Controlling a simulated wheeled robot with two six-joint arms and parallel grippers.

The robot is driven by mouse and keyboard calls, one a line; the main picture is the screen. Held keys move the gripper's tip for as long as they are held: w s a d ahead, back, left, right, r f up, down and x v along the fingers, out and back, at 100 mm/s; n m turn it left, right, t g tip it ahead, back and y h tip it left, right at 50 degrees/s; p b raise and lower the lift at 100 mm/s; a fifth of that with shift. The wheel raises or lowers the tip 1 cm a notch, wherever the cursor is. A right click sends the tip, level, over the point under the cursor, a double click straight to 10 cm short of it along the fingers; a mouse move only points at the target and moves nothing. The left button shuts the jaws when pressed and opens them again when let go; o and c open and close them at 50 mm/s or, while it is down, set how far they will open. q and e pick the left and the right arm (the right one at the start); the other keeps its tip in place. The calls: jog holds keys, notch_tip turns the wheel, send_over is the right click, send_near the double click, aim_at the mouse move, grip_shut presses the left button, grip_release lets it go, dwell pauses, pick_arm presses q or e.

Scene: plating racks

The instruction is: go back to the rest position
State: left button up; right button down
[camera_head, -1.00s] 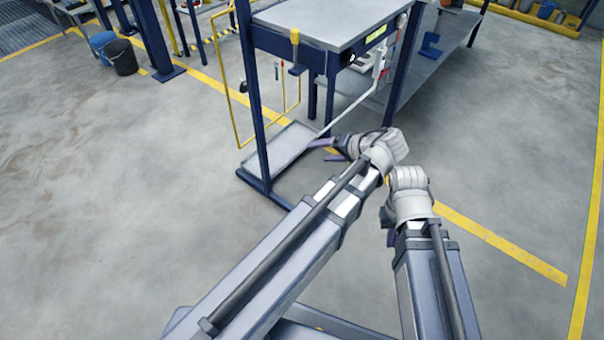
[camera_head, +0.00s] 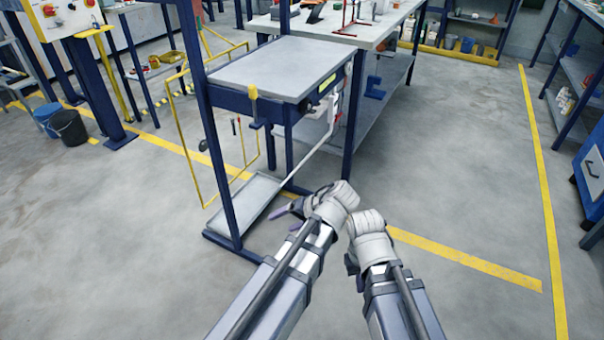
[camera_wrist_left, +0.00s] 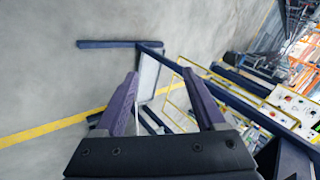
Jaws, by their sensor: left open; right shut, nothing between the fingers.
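My left gripper (camera_head: 283,212) reaches out over the floor in front of the blue-framed rack, in the middle of the head view. In the left wrist view its two purple fingers (camera_wrist_left: 162,92) stand apart with nothing between them. My right gripper (camera_head: 351,263) is just to the right of the left one and lower in the head view. It is shut and empty, mostly hidden behind its own pale wrist. Both arms come up from the bottom edge with the wrists close together.
A blue-framed rack with a grey top (camera_head: 280,68) and a low tray (camera_head: 247,205) stands just ahead. A long workbench (camera_head: 375,38) is behind it. Buckets (camera_head: 70,127) stand at the left. Blue shelving (camera_head: 575,90) is at the right. Open floor lies to the right and front left.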

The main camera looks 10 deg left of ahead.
pick_arm(q)
jog(key=s+a+f+g+h, duration=0.1)
jog(key=s+f+g+h, duration=0.1)
jog(key=s+f+h, duration=0.5)
jog(key=s+d+r+m+p, duration=0.1)
jog(key=s+d+m, duration=0.15)
jog(key=d, duration=0.25)
jog(key=s+d+r+m, duration=0.2)
jog(key=s+d, duration=0.1)
jog(key=d, duration=0.3)
notch_tip(320, 180, up, 33)
jog(key=p, duration=3.3)
jog(key=shift+w+g+p, duration=0.3)
jog(key=shift+p, duration=0.05)
jog(key=shift+n, duration=0.25)
